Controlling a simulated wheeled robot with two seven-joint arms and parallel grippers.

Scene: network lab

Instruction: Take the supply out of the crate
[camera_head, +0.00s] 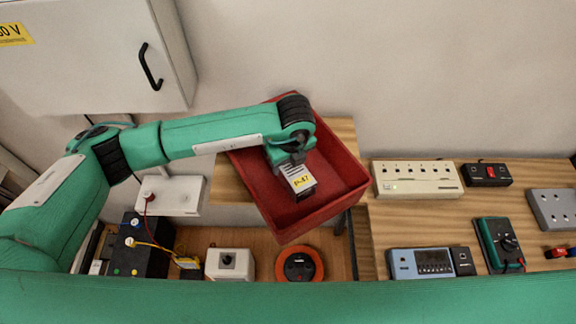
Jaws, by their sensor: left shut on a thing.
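The red crate (341,180) stands tilted in the picture on a small wooden table, in the middle of the head view. The supply (299,181), a small box with a white label and a yellow "P-47" tag, is inside the crate's outline. My left gripper (291,163) reaches in from above and is shut on the supply's upper end. The fingertips are partly hidden by the wrist. I cannot tell whether the supply touches the crate floor. My right gripper is not in view.
A wooden bench (400,220) at the right carries a cream power strip (416,179), a blue-grey meter (421,263), a green multimeter (499,244) and a black switch box (486,174). An orange-ringed reel (300,266) lies below the crate. A grey cabinet (90,55) hangs at upper left.

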